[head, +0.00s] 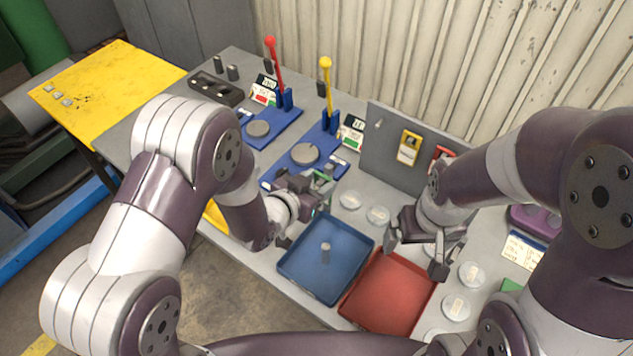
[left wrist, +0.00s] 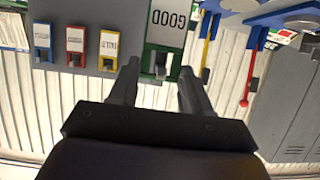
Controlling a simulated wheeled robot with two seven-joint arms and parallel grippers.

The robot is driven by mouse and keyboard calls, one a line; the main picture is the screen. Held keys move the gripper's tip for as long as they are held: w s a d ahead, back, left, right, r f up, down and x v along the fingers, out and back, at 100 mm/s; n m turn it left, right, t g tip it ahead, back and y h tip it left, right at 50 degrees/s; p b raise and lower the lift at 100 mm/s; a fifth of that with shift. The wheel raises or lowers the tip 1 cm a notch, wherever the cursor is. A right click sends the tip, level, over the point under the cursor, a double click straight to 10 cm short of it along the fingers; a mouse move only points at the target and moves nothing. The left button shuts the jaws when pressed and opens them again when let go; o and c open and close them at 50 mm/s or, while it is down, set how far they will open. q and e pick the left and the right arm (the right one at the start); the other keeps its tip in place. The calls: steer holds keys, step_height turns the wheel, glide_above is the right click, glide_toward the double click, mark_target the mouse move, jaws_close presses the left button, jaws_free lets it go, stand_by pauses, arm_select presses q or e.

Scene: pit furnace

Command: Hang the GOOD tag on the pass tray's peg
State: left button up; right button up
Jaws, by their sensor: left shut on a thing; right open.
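My left gripper (head: 308,192) is shut on the GOOD tag (left wrist: 167,22), a white card with a green border. In the left wrist view the tag sits upside down between the fingertips; in the head view it is mostly hidden by the gripper. A blue tray (head: 300,268) lies in front of the left gripper, with a small grey cylinder (head: 326,253) in it. A red tray (head: 385,295) lies to its right. No label shows which is the pass tray, and I cannot make out its peg. My right gripper (head: 415,255) is open and empty above the red tray's back edge.
A grey board (head: 385,150) behind carries a bare peg (head: 378,124), a yellow tag (head: 409,148) and a red tag (head: 444,153). Two blue lever gauges (head: 300,162) stand at the left. Several clear dishes (head: 378,215) lie around the trays.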

arm_select(q)
steer(key=o, duration=1.4)
steer(key=shift+c, duration=0.2)
